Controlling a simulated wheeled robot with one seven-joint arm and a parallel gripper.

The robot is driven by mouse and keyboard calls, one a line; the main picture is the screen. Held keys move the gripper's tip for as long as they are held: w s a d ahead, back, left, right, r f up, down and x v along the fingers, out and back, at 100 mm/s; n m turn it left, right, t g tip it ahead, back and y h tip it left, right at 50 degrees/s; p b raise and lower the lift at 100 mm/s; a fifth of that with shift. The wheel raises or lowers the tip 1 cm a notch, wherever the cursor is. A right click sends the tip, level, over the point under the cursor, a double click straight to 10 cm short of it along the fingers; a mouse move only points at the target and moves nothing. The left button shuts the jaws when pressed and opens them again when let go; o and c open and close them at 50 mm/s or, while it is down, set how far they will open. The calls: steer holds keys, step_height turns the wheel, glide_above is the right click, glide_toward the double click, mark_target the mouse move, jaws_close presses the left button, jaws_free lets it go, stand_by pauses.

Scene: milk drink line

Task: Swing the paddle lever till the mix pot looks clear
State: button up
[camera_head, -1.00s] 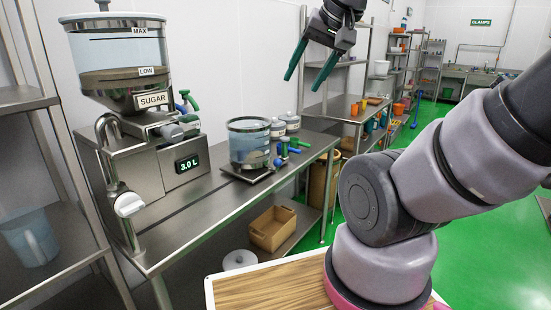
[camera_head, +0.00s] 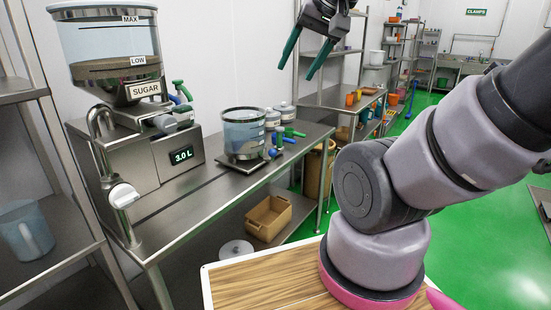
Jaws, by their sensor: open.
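The mix pot (camera_head: 244,131) is a clear vessel with a dark rim and bluish contents, standing on a dark base on the steel bench. Whether its contents are clear or cloudy is too small to tell. Small levers with blue and green handles (camera_head: 289,133) sit at its right; I cannot tell which one is the paddle lever. My gripper (camera_head: 302,66) hangs in the air above and to the right of the pot, its two green-edged fingers apart and pointing down. It is empty and touches nothing.
White-lidded jars (camera_head: 285,112) stand behind the pot.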

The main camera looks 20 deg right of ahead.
steer(key=shift+o, duration=1.1)
steer(key=shift+f, duration=0.1)
steer(key=w+a+f+m+g+y, duration=0.5)
steer(key=w+a+f+g+y, duration=0.15)
steer(key=w+f, duration=0.2)
steer(key=w+d+f+m+t+y, duration=0.1)
steer(key=w+f+m+y, duration=0.25)
steer(key=w, duration=0.25)
steer(key=w+f+m+t+y, duration=0.2)
steer(key=w+f+m, duration=0.15)
steer(key=w, duration=0.25)
steer(key=m+t+h, duration=0.6)
steer(key=m+t, duration=0.7)
steer(key=m, duration=0.4)
glide_toward(276, 154)
steer(key=x, duration=1.2)
